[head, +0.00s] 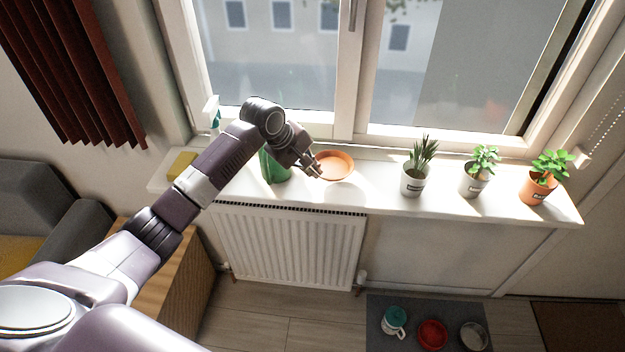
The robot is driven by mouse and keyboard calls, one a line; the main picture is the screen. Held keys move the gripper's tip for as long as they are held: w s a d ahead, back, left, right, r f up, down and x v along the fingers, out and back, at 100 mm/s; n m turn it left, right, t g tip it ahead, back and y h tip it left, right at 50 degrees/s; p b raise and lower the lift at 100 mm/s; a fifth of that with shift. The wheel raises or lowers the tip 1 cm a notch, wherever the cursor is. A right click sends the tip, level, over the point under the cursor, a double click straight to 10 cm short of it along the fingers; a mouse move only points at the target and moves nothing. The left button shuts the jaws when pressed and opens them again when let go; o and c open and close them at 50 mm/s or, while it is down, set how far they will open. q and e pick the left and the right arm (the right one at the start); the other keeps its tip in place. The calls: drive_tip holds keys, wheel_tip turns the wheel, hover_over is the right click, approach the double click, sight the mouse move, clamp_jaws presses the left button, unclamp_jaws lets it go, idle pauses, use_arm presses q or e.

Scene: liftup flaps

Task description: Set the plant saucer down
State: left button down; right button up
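The plant saucer (336,166) is a round, shallow terracotta dish over the left-middle part of the white windowsill (375,190). It looks about level. My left gripper (317,172) is at the saucer's left rim, with its fingertips against or just beside it. The fingers are too small to tell whether they are closed on the rim. I cannot tell whether the saucer rests on the sill or is slightly above it. My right gripper is not in view.
A green container (272,168) stands behind my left wrist, partly hidden. A yellow sponge-like block (181,166) and a spray bottle (213,113) are at the left. Three potted plants (413,178) (475,180) (538,187) stand at the right. Sill between saucer and plants is clear.

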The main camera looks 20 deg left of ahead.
sight(319, 189)
use_arm(q)
drive_tip(key=shift+f+p, duration=0.35)
drive_tip(key=shift+f, duration=2.4)
drive_tip(key=shift+f, duration=0.1)
drive_tip(key=c, duration=2.4)
unclamp_jaws()
drive_tip(key=b+v, duration=0.1)
drive_tip(key=v, duration=1.1)
drive_tip(key=shift+s+b, duration=0.1)
drive_tip(key=shift+b, duration=0.25)
